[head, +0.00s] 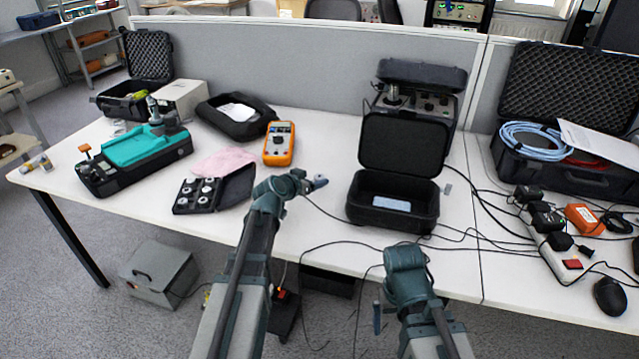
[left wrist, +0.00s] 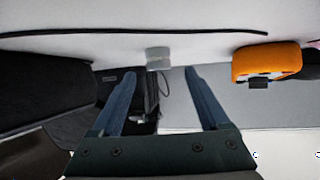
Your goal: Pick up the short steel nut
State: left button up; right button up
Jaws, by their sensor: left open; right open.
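A small, short grey piece (left wrist: 158,58), which looks like the short steel nut, stands on the white table in the left wrist view. It is just beyond and between the fingertips of my left gripper (left wrist: 160,76). The fingers are apart with nothing held. In the head view my left gripper (head: 314,183) is over the table's front half, between the multimeter and the open black case; I cannot make out the piece there. My right gripper (head: 378,317) hangs low before the table's front edge, mostly hidden by its own arm, with nothing seen in it.
The open black case (head: 392,215) is right of my left gripper; the orange multimeter (head: 279,144) is behind it to the left. A small black box (head: 183,206) holds several round metal pieces. Cables (head: 470,236) cross the table on the right.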

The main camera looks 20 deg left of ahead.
aim_at(318, 178)
pick_arm(q)
jog(key=b+x, duration=0.1)
jog(key=x, duration=0.2)
jog(key=shift+w+d+f, duration=0.15)
jog(key=shift+w+f, duration=0.05)
jog(key=shift+w, duration=0.05)
jog(key=shift+s+r, duration=0.1)
grip_shut()
